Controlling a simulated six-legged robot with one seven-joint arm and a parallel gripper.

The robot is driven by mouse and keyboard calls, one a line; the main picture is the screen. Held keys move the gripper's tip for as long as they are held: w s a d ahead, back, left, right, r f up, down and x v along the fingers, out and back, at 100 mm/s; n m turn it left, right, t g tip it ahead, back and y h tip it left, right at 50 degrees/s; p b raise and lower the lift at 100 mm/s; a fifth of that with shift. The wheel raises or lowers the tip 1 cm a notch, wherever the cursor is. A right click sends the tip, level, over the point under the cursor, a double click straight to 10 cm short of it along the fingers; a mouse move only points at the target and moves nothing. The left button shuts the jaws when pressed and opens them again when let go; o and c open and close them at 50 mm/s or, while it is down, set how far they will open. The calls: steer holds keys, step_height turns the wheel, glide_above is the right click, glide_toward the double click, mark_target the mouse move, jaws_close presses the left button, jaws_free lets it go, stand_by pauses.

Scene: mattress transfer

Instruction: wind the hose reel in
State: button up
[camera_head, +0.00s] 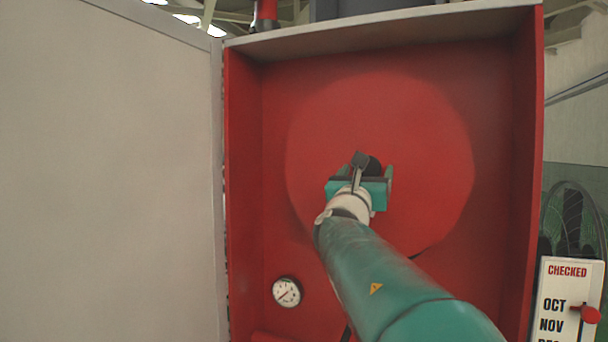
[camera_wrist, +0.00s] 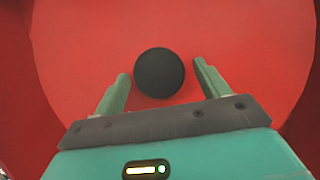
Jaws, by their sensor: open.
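The hose reel (camera_head: 430,130) is a large red disc inside an open red cabinet. It fills most of the wrist view (camera_wrist: 240,40). A round black knob (camera_wrist: 159,73) stands on the disc and lies between the fingertips in the wrist view. In the head view the knob (camera_head: 374,166) is partly hidden behind my gripper. My gripper (camera_head: 360,176) is in front of the disc, with its fingers apart on either side of the knob. In the wrist view my gripper (camera_wrist: 160,75) shows a gap between each finger and the knob. The hose itself cannot be made out.
The red cabinet (camera_head: 530,190) has side walls and a top edge close around the reel. A pale door or panel (camera_head: 110,170) stands at left. A pressure gauge (camera_head: 287,292) is at the lower left inside. A "CHECKED" card (camera_head: 567,300) hangs at right beside a red handle (camera_head: 588,314).

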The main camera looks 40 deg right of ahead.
steer(key=c, duration=1.3)
steer(key=shift+c, duration=0.2)
steer(key=shift+w+m, duration=0.1)
steer(key=shift+m, duration=0.4)
steer(key=m+g, duration=0.2)
steer(key=m, duration=0.1)
steer(key=m+g, duration=0.1)
steer(key=m, duration=0.2)
steer(key=shift+w+a+g+h, duration=0.1)
steer(key=shift+w+g+h, duration=0.05)
steer(key=shift+g+h, duration=0.25)
steer(key=shift+r+m+g+y, duration=0.2)
steer(key=shift+m+g+y, duration=0.6)
steer(key=shift+m, duration=2.9)
steer(key=shift+r+m+g+y, duration=0.3)
steer(key=shift+m+y, duration=1.05)
steer(key=shift+m, duration=2.35)
steer(key=shift+r+m+g+y, duration=0.15)
steer(key=shift+m+g+y, duration=0.7)
steer(key=shift+m, duration=2.85)
steer(key=shift+t, duration=0.25)
